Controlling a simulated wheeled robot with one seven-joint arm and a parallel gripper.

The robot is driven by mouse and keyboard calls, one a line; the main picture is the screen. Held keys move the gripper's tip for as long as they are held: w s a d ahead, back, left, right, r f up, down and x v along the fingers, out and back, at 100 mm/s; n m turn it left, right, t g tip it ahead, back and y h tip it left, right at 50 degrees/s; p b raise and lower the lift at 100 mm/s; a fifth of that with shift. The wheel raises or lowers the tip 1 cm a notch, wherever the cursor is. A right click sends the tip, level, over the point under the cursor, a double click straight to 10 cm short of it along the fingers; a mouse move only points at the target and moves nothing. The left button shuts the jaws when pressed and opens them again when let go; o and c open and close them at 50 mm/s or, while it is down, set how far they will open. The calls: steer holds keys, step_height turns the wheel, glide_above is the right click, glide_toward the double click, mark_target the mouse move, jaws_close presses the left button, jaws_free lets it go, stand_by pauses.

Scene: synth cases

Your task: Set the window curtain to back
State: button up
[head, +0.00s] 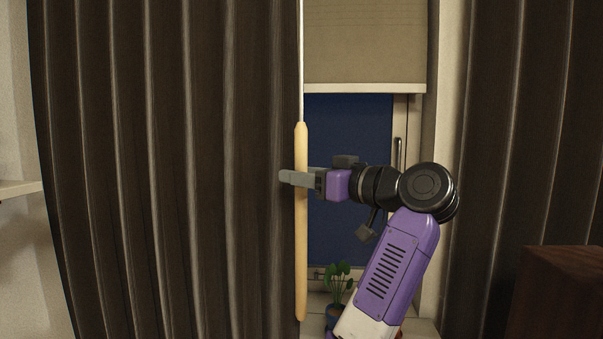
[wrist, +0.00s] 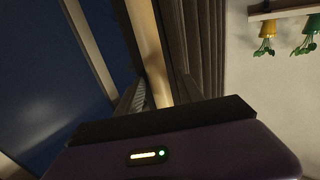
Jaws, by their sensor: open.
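A dark brown pleated curtain (head: 165,170) hangs at the left and covers the left part of the window. A pale wooden wand (head: 301,250) hangs on a white cord along its right edge; it also shows in the wrist view (wrist: 147,45). My gripper (head: 287,177) is open at the upper half of the wand. One finger crosses in front of the wand, with its tip against the curtain's edge in the picture. In the wrist view the wand runs down toward the space between the fingers (wrist: 163,95). Whether a finger touches it, I cannot tell.
A second dark curtain (head: 490,150) hangs at the right. A beige blind (head: 365,45) covers the window's top above dark blue glass (head: 345,130). A potted plant (head: 338,285) stands low by the window. A brown wooden block (head: 560,295) is at lower right.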

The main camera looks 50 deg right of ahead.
steer(key=shift+c, duration=0.2)
jaws_close()
stand_by(1.3)
